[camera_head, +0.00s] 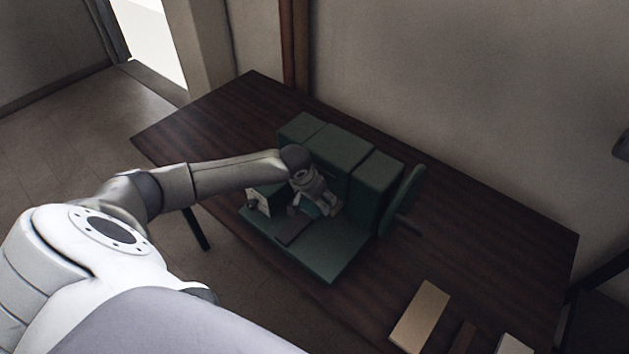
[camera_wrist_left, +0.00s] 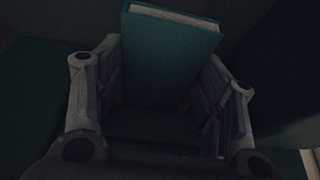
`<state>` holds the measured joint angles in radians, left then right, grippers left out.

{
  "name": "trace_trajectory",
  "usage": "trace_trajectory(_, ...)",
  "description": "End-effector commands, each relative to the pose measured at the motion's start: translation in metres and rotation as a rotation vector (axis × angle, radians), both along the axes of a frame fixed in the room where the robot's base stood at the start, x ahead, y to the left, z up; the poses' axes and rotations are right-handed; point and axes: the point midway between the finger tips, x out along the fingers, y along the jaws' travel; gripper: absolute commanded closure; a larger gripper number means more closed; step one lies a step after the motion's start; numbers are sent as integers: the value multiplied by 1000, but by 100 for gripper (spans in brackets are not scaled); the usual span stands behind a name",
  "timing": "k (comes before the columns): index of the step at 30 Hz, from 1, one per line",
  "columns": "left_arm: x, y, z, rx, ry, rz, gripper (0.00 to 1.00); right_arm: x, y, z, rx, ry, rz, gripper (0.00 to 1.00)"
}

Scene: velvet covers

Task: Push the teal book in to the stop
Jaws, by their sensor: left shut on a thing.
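The teal book (camera_wrist_left: 165,60) stands between the two fingers of my left gripper (camera_wrist_left: 160,100) in the left wrist view, its pale page edge showing at the top. In the head view a small teal part of the book (camera_head: 309,208) shows beside my left gripper (camera_head: 315,203), which is shut on it. Gripper and book are over the dark green stand (camera_head: 330,262), in front of its tall green blocks (camera_head: 337,147). My gripper hides most of the book in the head view, and I cannot tell how far it is from the stop. My right gripper is out of view.
The stand is on a dark wooden table (camera_head: 480,235). A green upright panel (camera_head: 404,196) with a dark peg is at its right. A small pale object (camera_head: 261,198) is at its left. A tan block (camera_head: 420,316) lies at the front right.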

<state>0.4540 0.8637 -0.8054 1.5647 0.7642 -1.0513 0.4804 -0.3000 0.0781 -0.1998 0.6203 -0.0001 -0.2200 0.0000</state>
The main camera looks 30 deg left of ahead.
Motion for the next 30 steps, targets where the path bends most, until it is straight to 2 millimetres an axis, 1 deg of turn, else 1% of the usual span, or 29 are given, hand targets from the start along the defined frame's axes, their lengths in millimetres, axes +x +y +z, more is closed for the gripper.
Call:
trace_trajectory(1, 15, -2, 10, -8, -47, 0, 65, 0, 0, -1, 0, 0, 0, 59)
trace_trajectory(3, 15, -2, 10, -8, -47, 1, 65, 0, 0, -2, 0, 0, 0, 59)
trace_trajectory(4, 15, -2, 10, -8, -47, 1, 35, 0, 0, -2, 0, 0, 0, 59)
trace_trajectory(6, 15, -2, 10, -8, -47, 1, 26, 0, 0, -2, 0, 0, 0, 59)
trace_trajectory(9, 15, -2, 10, -9, -47, 2, 16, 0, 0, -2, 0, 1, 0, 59)
trace_trajectory(17, 15, -1, 10, -9, -48, 2, 13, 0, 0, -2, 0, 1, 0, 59)
trace_trajectory(30, 15, -2, 10, -8, -48, 1, 13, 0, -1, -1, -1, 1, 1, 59)
